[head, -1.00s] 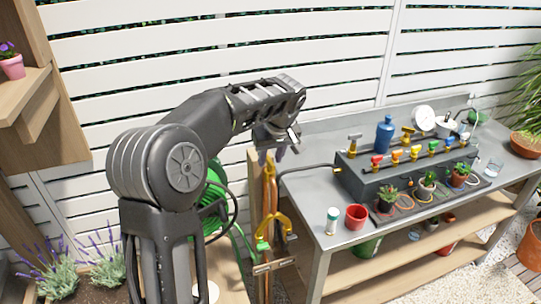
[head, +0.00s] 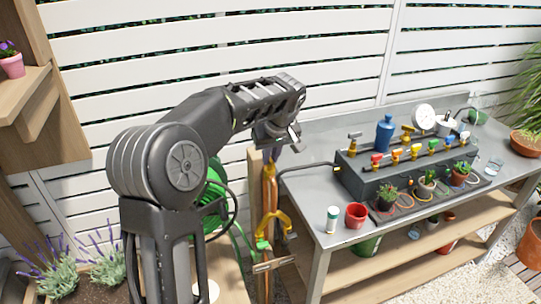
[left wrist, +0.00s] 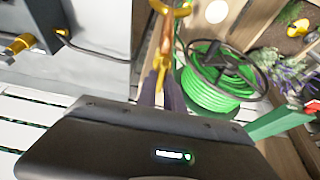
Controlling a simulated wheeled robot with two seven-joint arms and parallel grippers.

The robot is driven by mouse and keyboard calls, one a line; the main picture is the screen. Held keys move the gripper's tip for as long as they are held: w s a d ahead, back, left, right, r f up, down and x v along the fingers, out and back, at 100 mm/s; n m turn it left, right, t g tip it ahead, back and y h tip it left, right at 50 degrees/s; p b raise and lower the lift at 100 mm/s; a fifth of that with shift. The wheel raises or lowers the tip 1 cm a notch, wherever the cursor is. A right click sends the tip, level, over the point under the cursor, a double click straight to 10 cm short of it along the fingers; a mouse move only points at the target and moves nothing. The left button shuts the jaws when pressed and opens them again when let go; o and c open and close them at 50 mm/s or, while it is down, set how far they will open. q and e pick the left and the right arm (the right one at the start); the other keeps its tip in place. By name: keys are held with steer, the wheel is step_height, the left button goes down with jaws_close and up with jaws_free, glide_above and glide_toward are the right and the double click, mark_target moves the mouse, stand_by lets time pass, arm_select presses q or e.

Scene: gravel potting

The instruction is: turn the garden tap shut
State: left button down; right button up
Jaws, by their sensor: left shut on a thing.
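The garden tap (head: 272,222) is a yellow fitting on an upright copper-coloured pipe, beside the bench's left end in the head view. Yellow parts of it (left wrist: 164,45) show at the top middle of the left wrist view. My left gripper (head: 270,156) points down at the top of the pipe, above the yellow fork-shaped part. Its two dark fingers (left wrist: 162,92) are shut on a yellow-orange piece of the tap. The fingers and my arm hide the exact grip. My right gripper is not in view.
A green hose reel (head: 208,205) stands left of the pipe. The metal bench (head: 305,205) on the right holds a grey valve box (head: 352,180), a red pot (head: 356,215), a white bottle (head: 332,219) and small plants. A slatted fence (head: 140,45) is behind.

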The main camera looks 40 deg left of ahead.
arm_select(q)
steer(key=shift+m, duration=0.3)
steer(key=shift+a+m+t+h+b, duration=0.1)
steer(key=shift+m+t+h+b, duration=0.35)
steer(key=shift+m, duration=0.65)
steer(key=m+h, duration=0.1)
steer(key=m, duration=0.2)
steer(key=shift+s+a+m+t, duration=0.1)
steer(key=shift+m+t, duration=0.2)
steer(key=shift+t, duration=0.05)
steer(key=m+h, duration=0.1)
steer(key=m, duration=0.2)
steer(key=m+h, duration=0.1)
steer(key=m, duration=0.2)
steer(key=shift+a+r+h+p, duration=0.1)
steer(key=shift+a+h+p, duration=0.05)
steer(key=shift+h+p, duration=0.15)
steer(key=m+h, duration=0.1)
steer(key=m, duration=0.1)
steer(key=m+h+p, duration=0.1)
steer(key=m, duration=0.2)
steer(key=shift+a+m, duration=0.1)
steer(key=shift+m, duration=0.2)
steer(key=c, duration=1.5)
jaws_free()
steer(key=shift+o, duration=0.2)
